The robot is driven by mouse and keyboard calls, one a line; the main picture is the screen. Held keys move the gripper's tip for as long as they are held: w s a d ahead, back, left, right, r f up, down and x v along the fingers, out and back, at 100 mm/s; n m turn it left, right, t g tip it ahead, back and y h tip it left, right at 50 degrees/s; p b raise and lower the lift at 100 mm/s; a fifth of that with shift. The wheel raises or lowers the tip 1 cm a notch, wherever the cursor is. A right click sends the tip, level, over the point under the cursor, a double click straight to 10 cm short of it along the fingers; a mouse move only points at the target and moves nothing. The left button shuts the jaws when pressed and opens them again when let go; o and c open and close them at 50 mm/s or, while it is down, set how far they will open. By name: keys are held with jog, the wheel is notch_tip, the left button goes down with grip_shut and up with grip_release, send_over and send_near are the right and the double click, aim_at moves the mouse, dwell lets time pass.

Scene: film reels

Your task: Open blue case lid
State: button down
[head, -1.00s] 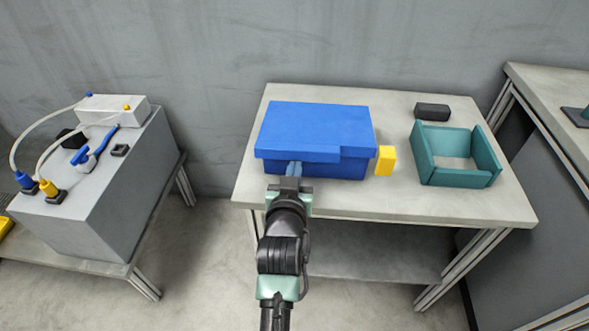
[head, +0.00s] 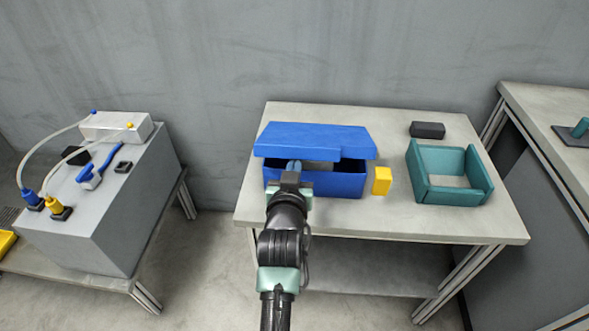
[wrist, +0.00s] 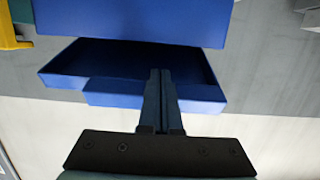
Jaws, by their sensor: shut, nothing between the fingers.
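The blue case (head: 335,187) stands on the middle table with its lid (head: 312,137) tilted up at the front, leaving a dark gap between lid and box. My gripper (head: 294,166) is at the front of the case, left of its middle, with its fingertips in the gap under the lid's front edge. In the wrist view, the shut fingers (wrist: 161,90) reach across the raised lid (wrist: 105,62), whose hollow underside shows dark, and the blue box (wrist: 135,18) is at the top. Whether the fingertips touch the lid is hard to tell.
A yellow block (head: 382,181) stands just right of the case. A teal open tray (head: 455,191) and a black block (head: 427,130) are farther right on the table (head: 400,225). A grey cabinet with cables (head: 110,220) stands at the left.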

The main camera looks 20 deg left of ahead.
aim_at(295, 153)
jog(key=shift+w+a+r+p, duration=0.1)
jog(key=shift+w+r+p, duration=0.1)
jog(key=shift+w+r, duration=0.3)
jog(key=shift+w+a+r+p, duration=0.1)
jog(key=shift+w+r+p, duration=0.15)
jog(key=shift+r, duration=0.45)
jog(key=shift+w+a+r, duration=0.25)
jog(key=shift+w+r, duration=0.5)
jog(key=shift+w, duration=0.1)
jog(key=shift+w+a+r, duration=0.25)
jog(key=shift+w+r, duration=0.45)
jog(key=shift+w, duration=0.15)
jog(key=shift+w+r, duration=0.1)
jog(key=shift+w, duration=0.05)
jog(key=shift+w+a+r+b, duration=0.2)
jog(key=shift+w+r+b, duration=0.15)
jog(key=shift+w, duration=0.3)
jog(key=shift+w+a+r+b, duration=0.2)
jog(key=shift+w+a+b, duration=0.1)
jog(key=shift+w, duration=0.4)
jog(key=shift+w+a+r+b, duration=0.15)
jog(key=shift+w+r+b, duration=0.2)
jog(key=shift+w, duration=0.3)
jog(key=shift+f, duration=0.1)
